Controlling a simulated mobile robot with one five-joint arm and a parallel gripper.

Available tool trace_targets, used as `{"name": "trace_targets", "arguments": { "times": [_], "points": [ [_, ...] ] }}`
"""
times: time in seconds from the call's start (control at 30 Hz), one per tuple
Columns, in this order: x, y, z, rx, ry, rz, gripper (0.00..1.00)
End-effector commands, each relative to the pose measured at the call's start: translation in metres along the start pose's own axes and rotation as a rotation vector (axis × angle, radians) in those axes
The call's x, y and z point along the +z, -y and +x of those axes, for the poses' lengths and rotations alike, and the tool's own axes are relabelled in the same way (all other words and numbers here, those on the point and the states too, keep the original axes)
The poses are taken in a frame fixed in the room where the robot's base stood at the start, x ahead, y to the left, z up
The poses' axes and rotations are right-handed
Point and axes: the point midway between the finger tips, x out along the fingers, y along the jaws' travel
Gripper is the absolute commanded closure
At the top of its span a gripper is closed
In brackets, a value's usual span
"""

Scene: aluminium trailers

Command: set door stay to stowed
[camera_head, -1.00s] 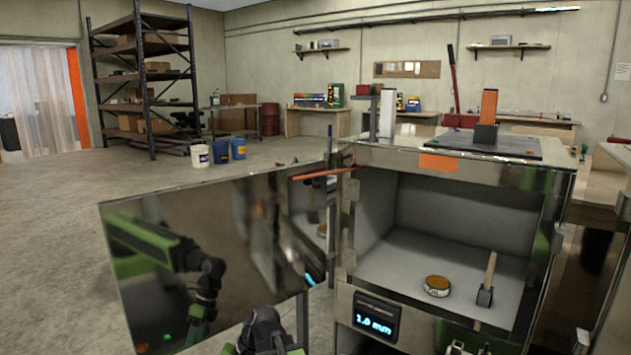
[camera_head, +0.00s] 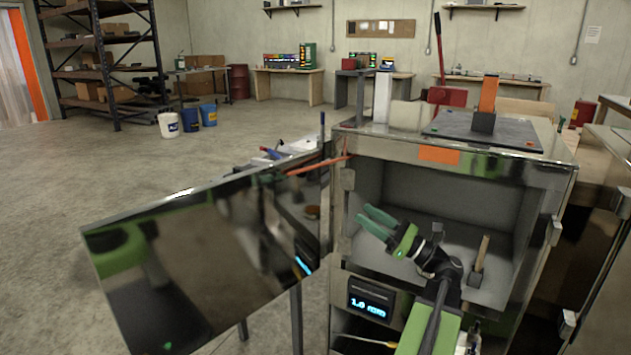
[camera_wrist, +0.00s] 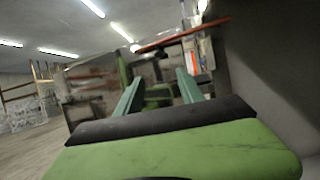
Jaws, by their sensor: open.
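The door stay looks to be the thin orange-red bar (camera_head: 318,165) that spans the top gap between the open mirror-like door (camera_head: 200,265) and the metal cabinet (camera_head: 400,146). It also crosses the upper part of the wrist view (camera_wrist: 182,35). The door stands swung out to the left. My gripper (camera_head: 363,212) is open and empty, in front of the cabinet opening, with its green fingers pointing up and left, below and right of the bar. In the wrist view my fingers (camera_wrist: 160,76) are apart, with the bar beyond and above them.
A wooden-handled tool (camera_head: 481,258) stands inside the cabinet. A dark plate (camera_head: 480,138) with an orange-topped block lies on its top. A small display (camera_head: 369,303) is on the cabinet front below the opening. Floor to the left is clear around several buckets (camera_head: 189,120).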

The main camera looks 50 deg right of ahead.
Motion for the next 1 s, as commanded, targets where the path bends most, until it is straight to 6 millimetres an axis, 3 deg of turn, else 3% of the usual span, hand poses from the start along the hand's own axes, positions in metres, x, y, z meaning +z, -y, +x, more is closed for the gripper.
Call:
{"name": "trace_targets", "arguments": {
  "times": [0.4,0.6,0.8,1.0],
  "points": [
    [0.004,-0.001,0.104,0.005,-0.002,0.001,0.55],
    [0.002,-0.001,0.146,0.004,-0.003,0.000,0.55],
    [-0.001,-0.001,0.165,0.003,-0.003,-0.001,0.55],
    [-0.002,-0.002,0.167,0.003,-0.003,-0.001,0.55]
  ]
}}
